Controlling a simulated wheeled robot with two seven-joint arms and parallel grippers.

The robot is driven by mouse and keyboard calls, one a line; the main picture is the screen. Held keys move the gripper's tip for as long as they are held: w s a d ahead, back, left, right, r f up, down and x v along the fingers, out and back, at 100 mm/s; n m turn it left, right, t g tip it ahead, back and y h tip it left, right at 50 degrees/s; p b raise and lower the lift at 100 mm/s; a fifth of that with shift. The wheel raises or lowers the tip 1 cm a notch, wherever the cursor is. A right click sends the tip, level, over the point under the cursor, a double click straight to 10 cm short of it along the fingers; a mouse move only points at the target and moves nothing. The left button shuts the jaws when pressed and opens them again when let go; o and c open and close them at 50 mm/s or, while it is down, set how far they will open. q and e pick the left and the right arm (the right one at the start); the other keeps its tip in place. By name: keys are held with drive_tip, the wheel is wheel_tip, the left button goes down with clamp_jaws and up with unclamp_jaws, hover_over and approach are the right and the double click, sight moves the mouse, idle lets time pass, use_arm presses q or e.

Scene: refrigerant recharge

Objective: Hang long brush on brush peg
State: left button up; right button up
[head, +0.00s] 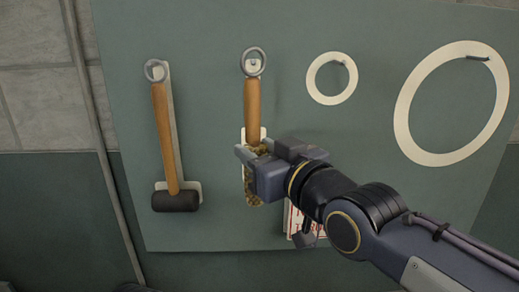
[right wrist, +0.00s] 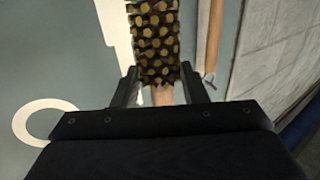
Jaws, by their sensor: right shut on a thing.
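The long brush (head: 252,112) has a wooden handle, a metal ring at the top and a bristled head below. It stands nearly upright, handle up, in front of the board. Its ring (head: 247,73) appears around the small brush peg (head: 254,63) in the head view; I cannot tell whether it rests on the peg. My right gripper (head: 247,155) is shut on the brush near where handle and head meet, hiding part of it. In the right wrist view the bristles (right wrist: 155,42) show just beyond the fingers (right wrist: 160,90). My left gripper is not in view.
A mallet (head: 163,130) hangs on the green board (head: 210,100) at the left. A small white ring (head: 313,80) and a large one (head: 402,110) hang at the right. A white card with red print (head: 291,222) is partly behind my arm.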

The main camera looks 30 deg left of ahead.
drive_tip(key=shift+w+a+f+p, duration=0.1)
drive_tip(key=shift+w+a+p, duration=0.4)
drive_tip(key=shift+w, duration=0.3)
drive_tip(key=shift+w+a+p, duration=0.45)
drive_tip(key=shift+w+p, duration=0.2)
drive_tip(key=shift+w, duration=0.2)
drive_tip(key=shift+w+a+f+p, duration=0.1)
drive_tip(key=shift+w+a+p, duration=0.4)
drive_tip(key=shift+w, duration=0.3)
drive_tip(key=shift+w+a+f, duration=0.1)
drive_tip(key=shift+w+a, duration=0.35)
drive_tip(key=shift+w, duration=0.35)
drive_tip(key=shift+f, duration=0.1)
drive_tip(key=shift+b, duration=0.35)
drive_tip(key=shift+f, duration=0.1)
